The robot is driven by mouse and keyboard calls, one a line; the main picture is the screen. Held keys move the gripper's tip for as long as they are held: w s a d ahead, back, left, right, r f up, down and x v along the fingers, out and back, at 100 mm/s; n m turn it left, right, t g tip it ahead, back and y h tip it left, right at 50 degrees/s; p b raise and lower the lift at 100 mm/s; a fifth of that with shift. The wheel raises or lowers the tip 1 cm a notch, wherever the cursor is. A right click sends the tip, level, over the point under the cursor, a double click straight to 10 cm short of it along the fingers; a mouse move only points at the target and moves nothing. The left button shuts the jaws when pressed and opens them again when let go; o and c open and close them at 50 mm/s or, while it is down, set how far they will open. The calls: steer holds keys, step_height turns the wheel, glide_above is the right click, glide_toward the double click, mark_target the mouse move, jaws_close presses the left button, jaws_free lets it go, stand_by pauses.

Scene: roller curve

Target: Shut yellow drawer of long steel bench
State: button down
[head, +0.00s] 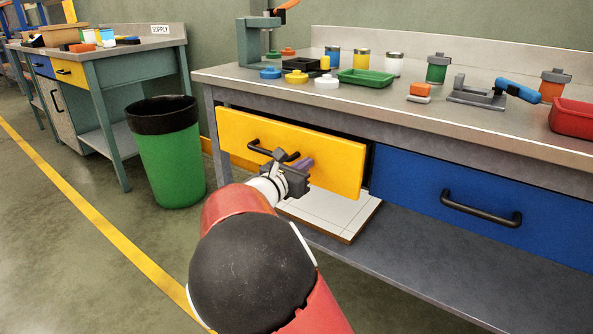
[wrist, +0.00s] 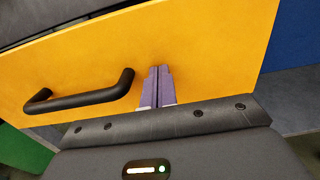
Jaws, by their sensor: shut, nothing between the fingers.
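The long steel bench (head: 430,135) fills the right side of the head view. Its yellow drawer (head: 335,163) stands out a little from the bench front, with a dark gap at its right end. It also fills much of the wrist view (wrist: 215,50). The drawer's black handle (wrist: 80,95) lies left of my fingers in the wrist view. My gripper (head: 300,163) is shut and empty, its purple fingers (wrist: 157,85) pointing at the drawer front, right of the handle. I cannot tell whether the fingertips touch it.
A blue drawer (head: 420,190) sits to the right, looking flush. A lower shelf (head: 400,255) holds a white-topped board (head: 340,215). A green bin (head: 168,155) stands left of the bench. Jars, trays and tools stand on top. Open floor lies at left.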

mark_target(315, 155)
steer(key=shift+w, duration=0.1)
steer(key=x, duration=0.4)
steer(key=shift+w+d, duration=0.2)
steer(key=shift+r, duration=0.2)
steer(key=shift+w+d+r, duration=0.1)
steer(key=shift+p, duration=0.3)
